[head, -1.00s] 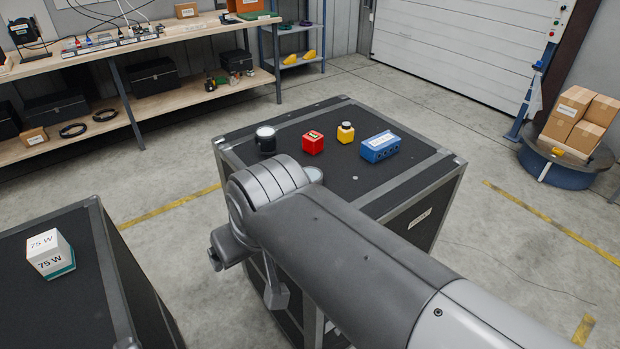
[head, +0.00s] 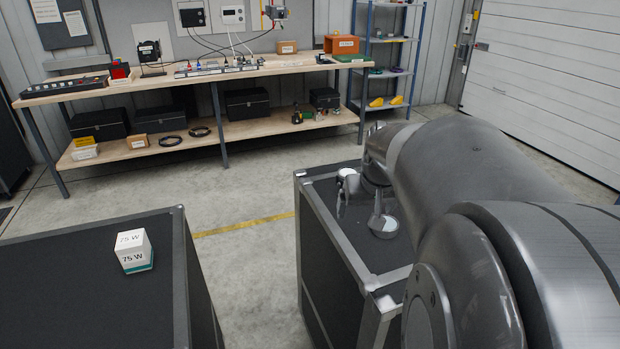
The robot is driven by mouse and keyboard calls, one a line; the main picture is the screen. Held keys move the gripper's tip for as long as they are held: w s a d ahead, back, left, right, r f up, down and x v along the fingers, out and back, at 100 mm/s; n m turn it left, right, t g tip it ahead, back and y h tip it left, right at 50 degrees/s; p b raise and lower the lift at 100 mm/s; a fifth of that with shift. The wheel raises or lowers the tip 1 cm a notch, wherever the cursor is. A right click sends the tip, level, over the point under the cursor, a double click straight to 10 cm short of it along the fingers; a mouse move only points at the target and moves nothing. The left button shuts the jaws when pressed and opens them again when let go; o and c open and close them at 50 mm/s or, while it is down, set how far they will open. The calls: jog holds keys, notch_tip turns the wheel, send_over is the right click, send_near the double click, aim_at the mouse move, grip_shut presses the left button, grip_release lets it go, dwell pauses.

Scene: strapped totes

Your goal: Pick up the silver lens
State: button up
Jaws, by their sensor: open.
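A short silver cylinder with a pale round top, which looks like the silver lens (head: 384,228), stands on the black strapped case (head: 335,240) at the right of the head view. My gripper (head: 361,214) hangs down over this case from the arm's end, close to the left of the silver lens. One finger overlaps the lens's upper edge in the picture; I cannot tell whether it touches. The gripper is open and nothing shows between its fingers.
A white-topped object (head: 347,172) shows just behind my gripper. A white and teal 75 W box (head: 134,252) sits on another black case (head: 60,290) at the left. Clear floor lies between the cases. A workbench (head: 200,80) stands behind.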

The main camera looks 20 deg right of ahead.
jog(key=m, duration=0.1)
send_near(387, 225)
jog(key=r, duration=0.2)
jog(key=x, duration=1.1)
jog(key=shift+s+f, duration=0.1)
jog(key=shift+f, duration=0.05)
jog(key=c, duration=1.2)
